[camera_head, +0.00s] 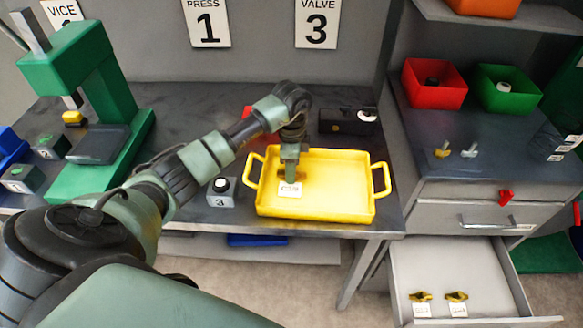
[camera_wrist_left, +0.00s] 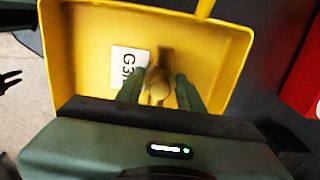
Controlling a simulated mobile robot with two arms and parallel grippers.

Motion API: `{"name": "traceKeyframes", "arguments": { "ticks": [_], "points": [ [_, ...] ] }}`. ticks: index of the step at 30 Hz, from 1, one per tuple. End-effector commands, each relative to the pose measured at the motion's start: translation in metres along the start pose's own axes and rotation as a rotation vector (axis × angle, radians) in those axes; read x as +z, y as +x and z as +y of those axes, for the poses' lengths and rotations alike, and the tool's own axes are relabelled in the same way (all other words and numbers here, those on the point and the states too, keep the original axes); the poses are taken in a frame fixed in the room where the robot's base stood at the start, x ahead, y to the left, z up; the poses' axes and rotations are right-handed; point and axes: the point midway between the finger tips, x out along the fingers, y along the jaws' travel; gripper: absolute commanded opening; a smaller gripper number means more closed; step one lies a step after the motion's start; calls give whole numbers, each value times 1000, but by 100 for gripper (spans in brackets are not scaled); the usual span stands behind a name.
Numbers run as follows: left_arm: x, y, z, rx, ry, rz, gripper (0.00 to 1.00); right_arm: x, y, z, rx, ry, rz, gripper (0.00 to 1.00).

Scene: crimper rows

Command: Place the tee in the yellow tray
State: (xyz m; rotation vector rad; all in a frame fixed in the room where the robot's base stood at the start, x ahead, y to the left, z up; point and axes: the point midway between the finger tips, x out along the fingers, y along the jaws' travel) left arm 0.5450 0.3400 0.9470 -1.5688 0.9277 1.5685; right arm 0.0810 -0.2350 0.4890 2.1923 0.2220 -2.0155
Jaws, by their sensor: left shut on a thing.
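The yellow tray (camera_head: 345,209) lies on the dark bench, with a handle at each side. My left gripper (camera_head: 290,178) reaches down into it, shut on a brass tee. The tee (camera_wrist_left: 157,88) shows between the two green fingers (camera_wrist_left: 158,94) in the left wrist view, over the tray floor (camera_wrist_left: 82,60). A white tag (camera_wrist_left: 129,66) sits beside the tee; its writing is partly hidden. In the head view the fingers hide much of the tee. I cannot tell whether the tee touches the tray floor. My right gripper is not in view.
A button box marked 3 (camera_head: 221,193) stands left of the tray, and a dark box (camera_head: 349,121) behind it. A green press (camera_head: 91,80) is at left. Two fittings (camera_head: 443,149) (camera_head: 470,151) lie on the right cabinet. An open drawer (camera_head: 468,262) below holds two tagged brass fittings.

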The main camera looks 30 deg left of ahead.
Motion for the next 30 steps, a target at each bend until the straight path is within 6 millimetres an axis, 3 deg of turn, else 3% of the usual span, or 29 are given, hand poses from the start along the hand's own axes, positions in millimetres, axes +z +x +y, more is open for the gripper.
{"name": "traceKeyframes", "arguments": {
  "ticks": [1, 2, 4, 17, 30],
  "points": [
    [0, 2, 0, 0, 0, 0, 0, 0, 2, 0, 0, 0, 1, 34],
    [0, 2, 0, 0, 0, 0, 40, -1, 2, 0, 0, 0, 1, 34],
    [0, 2, 0, 0, 0, 0, 59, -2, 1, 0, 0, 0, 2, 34],
    [0, -6, -1, -4, 0, 2, 59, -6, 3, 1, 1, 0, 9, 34],
    [0, -92, -2, -6, 0, 3, 59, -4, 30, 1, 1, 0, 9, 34]
  ]
}}
